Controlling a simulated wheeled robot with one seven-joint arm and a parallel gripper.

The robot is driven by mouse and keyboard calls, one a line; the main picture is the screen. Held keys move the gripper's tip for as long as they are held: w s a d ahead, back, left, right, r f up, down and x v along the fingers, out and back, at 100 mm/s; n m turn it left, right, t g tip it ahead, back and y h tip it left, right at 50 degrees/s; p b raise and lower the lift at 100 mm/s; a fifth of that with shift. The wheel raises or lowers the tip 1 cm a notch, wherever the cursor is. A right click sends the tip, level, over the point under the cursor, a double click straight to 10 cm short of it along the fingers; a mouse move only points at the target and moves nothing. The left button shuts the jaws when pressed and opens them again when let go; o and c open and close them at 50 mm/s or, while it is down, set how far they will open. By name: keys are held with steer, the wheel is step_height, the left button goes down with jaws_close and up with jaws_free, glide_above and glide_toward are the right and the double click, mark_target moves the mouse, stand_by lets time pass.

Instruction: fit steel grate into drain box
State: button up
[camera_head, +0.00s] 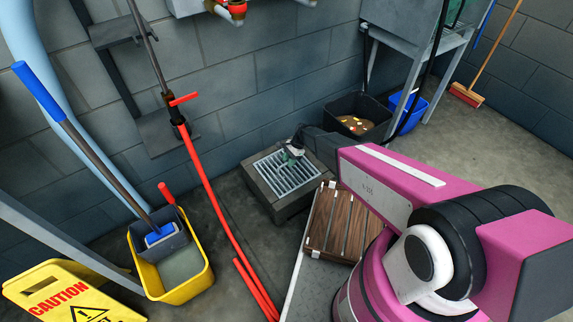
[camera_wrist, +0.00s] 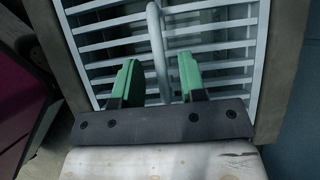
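The steel grate (camera_head: 283,180) is a pale slatted square lying within the dark rim of the drain box (camera_head: 290,208). I cannot tell whether it is fully seated. In the wrist view the grate (camera_wrist: 212,42) fills the upper middle, with its upright bar handle (camera_wrist: 157,45) in front of the slats. My gripper (camera_head: 291,157) is over the far part of the grate. In the wrist view its green fingers (camera_wrist: 157,82) are spread apart on either side of the handle, with gaps between. The lower end of the handle is partly hidden by the gripper.
A wooden slatted pallet (camera_head: 340,222) lies just right of the box. A black bin (camera_head: 352,108) with scraps and a blue bin (camera_head: 409,112) stand behind. A red pipe (camera_head: 212,195), a yellow mop bucket (camera_head: 188,287) and a caution sign (camera_head: 60,290) are at left.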

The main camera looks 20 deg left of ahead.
steer(key=v, duration=0.9)
steer(key=shift+r, duration=0.2)
steer(key=s+d+r+n+t+h, duration=0.1)
steer(key=s+d+r+n, duration=0.1)
steer(key=d+r, duration=0.6)
steer(key=s+d+r+n+t+h, duration=0.1)
steer(key=s+d+r, duration=0.4)
steer(key=d, duration=1.4)
steer(key=s+d+r+n+t+h, duration=0.1)
steer(key=s+d+r+n+t, duration=0.1)
steer(key=d+r, duration=1.1)
steer(key=s+d+n, duration=0.1)
steer(key=n, duration=0.1)
steer(key=shift+s+d+r+n+t+h, duration=0.2)
steer(key=shift+d+r+n+t+h, duration=0.1)
steer(key=shift+n+h, duration=0.1)
steer(key=shift+a+f, duration=0.1)
